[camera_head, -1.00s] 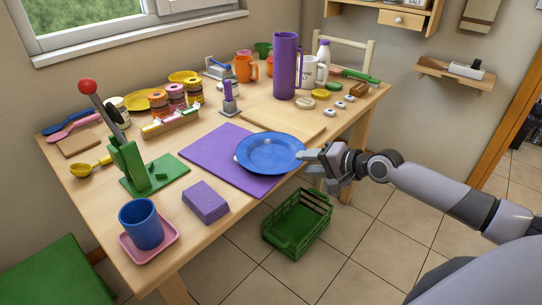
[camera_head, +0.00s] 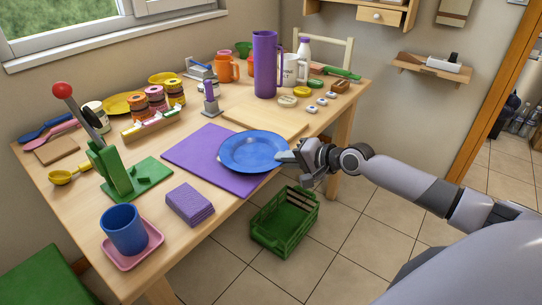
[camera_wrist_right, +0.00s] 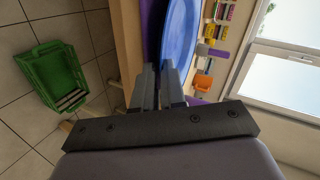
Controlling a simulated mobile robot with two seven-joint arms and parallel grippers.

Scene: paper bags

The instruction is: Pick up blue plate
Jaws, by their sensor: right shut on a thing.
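The blue plate (camera_head: 253,150) is over the purple mat (camera_head: 212,160) near the table's right front edge; whether it touches the mat is hard to tell. My right gripper (camera_head: 286,156) reaches in from the right and is shut on the plate's near right rim. In the right wrist view the plate (camera_wrist_right: 180,45) stretches away from the closed fingers (camera_wrist_right: 158,80), its rim between them. My left gripper is not in view.
A wooden board (camera_head: 265,120) lies just behind the plate. A purple pitcher (camera_head: 265,65) and a white mug (camera_head: 292,70) stand farther back. A purple sponge-like block (camera_head: 190,204) lies in front. A green crate (camera_head: 285,222) is on the floor below the table edge.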

